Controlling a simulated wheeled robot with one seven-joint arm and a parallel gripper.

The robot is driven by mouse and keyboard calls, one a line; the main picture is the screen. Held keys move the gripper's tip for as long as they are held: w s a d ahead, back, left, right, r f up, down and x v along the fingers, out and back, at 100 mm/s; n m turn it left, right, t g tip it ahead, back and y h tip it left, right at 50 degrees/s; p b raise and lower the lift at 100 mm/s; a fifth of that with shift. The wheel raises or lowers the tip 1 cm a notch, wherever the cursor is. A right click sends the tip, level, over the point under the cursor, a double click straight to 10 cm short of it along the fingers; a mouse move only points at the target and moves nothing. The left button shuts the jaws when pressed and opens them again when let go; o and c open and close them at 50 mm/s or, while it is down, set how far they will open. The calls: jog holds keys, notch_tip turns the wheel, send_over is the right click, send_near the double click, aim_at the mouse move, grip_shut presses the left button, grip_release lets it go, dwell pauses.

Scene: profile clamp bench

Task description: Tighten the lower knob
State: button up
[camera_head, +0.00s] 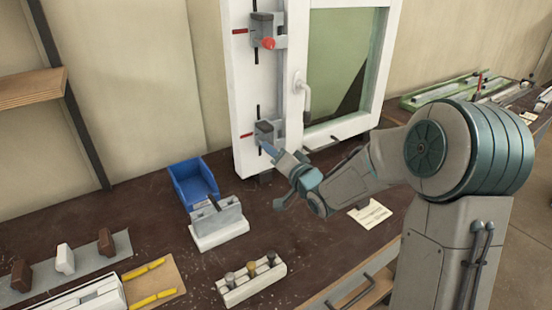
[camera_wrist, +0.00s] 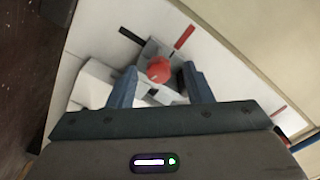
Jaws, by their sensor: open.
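The lower knob is a red round knob (camera_wrist: 159,70) on a grey clamp, seen between my fingers in the wrist view. In the head view my gripper (camera_head: 268,149) is at the lower clamp (camera_head: 266,130) on the white frame, and the lower knob is hidden behind it. My gripper (camera_wrist: 162,88) is open, with one blue finger on each side of the knob. I cannot tell whether the fingers touch it. The upper clamp (camera_head: 263,29) has its own red knob (camera_head: 268,43).
The white window frame (camera_head: 244,105) stands on the dark bench (camera_head: 150,205). A blue bin (camera_head: 194,183), a grey block on a white base (camera_head: 218,225) and a holder with several knobs (camera_head: 251,281) stand to the left and in front. A paper card (camera_head: 370,214) lies below my arm.

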jog(key=v, duration=1.3)
jog(key=shift+s+d, duration=0.25)
jog(key=shift+s, duration=0.05)
